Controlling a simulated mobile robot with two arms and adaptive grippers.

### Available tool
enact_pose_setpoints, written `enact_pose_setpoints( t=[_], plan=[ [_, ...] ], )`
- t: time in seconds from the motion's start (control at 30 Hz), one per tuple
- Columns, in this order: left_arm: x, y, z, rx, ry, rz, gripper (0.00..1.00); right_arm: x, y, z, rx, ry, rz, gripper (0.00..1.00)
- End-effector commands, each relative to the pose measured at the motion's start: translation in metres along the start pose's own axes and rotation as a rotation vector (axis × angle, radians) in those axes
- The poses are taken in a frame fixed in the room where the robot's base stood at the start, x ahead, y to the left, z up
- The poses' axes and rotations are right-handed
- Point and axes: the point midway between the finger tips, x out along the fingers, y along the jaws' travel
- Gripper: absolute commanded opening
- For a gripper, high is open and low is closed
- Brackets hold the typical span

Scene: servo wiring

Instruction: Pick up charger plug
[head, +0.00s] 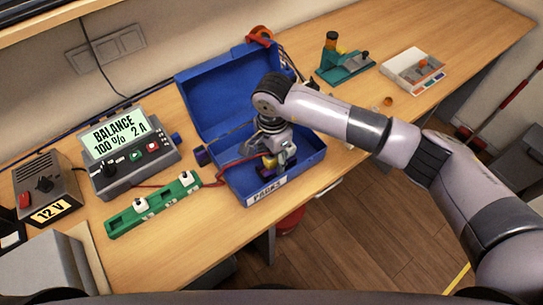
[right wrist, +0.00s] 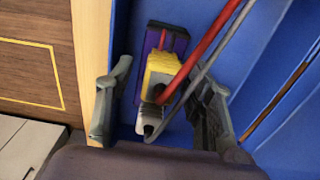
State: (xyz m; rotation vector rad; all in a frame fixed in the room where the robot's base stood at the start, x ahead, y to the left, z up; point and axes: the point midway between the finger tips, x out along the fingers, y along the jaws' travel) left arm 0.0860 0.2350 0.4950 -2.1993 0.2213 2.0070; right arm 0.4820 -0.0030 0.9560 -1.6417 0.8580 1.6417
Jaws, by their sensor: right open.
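The charger plug (right wrist: 160,72) is a yellow block with a red and a grey cable. It is inside the blue box labelled PACKS (head: 200,92), and a bit of yellow shows in the head view (head: 269,160). It lies over a purple pack (right wrist: 153,42); I cannot tell if they are joined. My right gripper (head: 277,163) reaches down into the box. In the right wrist view its open fingers (right wrist: 168,88) stand on either side of the plug, with gaps visible. My left gripper is not in view.
A charger with a BALANCE display (head: 125,150) stands left of the box, with a green board (head: 152,205) in front and a 12 V supply (head: 47,188) beside it. A teal device (head: 345,66) and a white tray (head: 414,68) stand to the right. The far right table is clear.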

Motion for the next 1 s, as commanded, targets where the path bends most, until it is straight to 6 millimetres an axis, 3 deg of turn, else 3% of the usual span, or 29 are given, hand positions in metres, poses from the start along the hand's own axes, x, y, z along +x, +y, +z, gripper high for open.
enact_pose_setpoints(
  t=[0.73,1.0],
  plan=[
    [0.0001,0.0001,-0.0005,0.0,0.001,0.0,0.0,-0.0007,-0.0001,-0.0001,0.001,0.0,0.0,0.0],
    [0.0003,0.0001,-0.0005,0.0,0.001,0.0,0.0,-0.0011,-0.0003,-0.0002,0.001,0.0,-0.001,0.0]
  ],
)
